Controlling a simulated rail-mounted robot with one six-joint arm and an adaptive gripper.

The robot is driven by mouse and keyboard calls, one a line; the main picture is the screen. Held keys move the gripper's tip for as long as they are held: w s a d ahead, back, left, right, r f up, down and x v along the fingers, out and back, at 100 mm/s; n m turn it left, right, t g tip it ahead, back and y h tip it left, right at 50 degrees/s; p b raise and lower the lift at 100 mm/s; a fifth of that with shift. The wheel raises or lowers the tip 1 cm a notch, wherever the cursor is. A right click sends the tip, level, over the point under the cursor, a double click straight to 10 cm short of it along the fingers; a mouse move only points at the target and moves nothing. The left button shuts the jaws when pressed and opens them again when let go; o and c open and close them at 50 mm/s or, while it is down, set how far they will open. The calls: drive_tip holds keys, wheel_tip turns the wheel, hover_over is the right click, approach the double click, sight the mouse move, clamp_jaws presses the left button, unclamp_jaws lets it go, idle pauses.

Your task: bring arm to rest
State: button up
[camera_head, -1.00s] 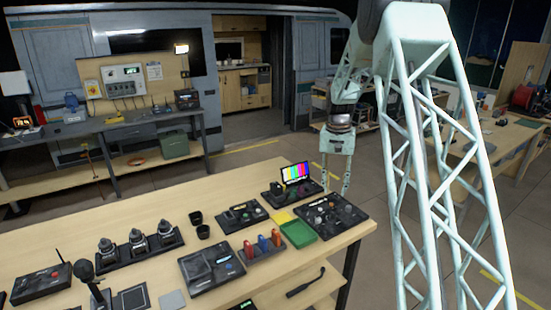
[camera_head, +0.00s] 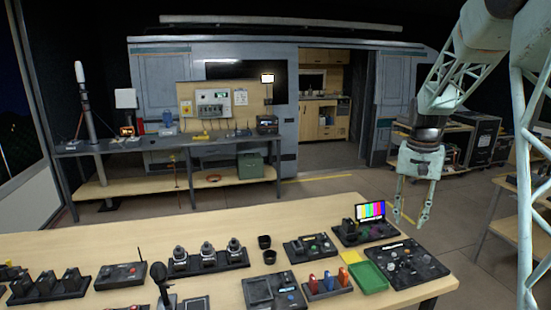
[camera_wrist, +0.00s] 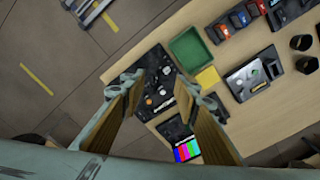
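My gripper (camera_head: 411,205) hangs pointing down above the far right part of the wooden table (camera_head: 330,207), beyond the black control panel with knobs (camera_head: 405,262). Its two fingers are apart and nothing shows between them. In the wrist view my gripper (camera_wrist: 168,88) is also open, with its wood-coloured finger pads spread. The knob panel (camera_wrist: 155,90) shows below and between the fingers there, with clear height between them.
Near my gripper are a colour-bar monitor (camera_head: 370,211), a green tray (camera_head: 369,277) and a yellow pad (camera_head: 350,257). Several black devices, a microphone (camera_head: 163,283) and two dark cups stand farther left. A grey workbench (camera_head: 150,146) and the van (camera_head: 160,75) stand behind. Floor lies beyond the table.

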drive_tip(key=s+a+r+n+t+b, duration=0.1)
drive_tip(key=s+a+r+n, duration=0.1)
drive_tip(key=s+a+r, duration=0.7)
drive_tip(key=s+a+r+n+t, duration=0.1)
drive_tip(key=s+a+r, duration=0.4)
drive_tip(key=s, duration=0.7)
drive_tip(key=s+a+n, duration=0.1)
drive_tip(key=s+a, duration=0.3)
drive_tip(key=s, duration=1)
drive_tip(key=s+a+n+t+b, duration=0.1)
drive_tip(key=s+a+n, duration=0.1)
drive_tip(key=s, duration=1.2)
drive_tip(key=shift+a+f+t, duration=0.3)
drive_tip(key=shift+a+f, duration=0.1)
drive_tip(key=shift+a, duration=0.45)
drive_tip(key=shift+w, duration=0.1)
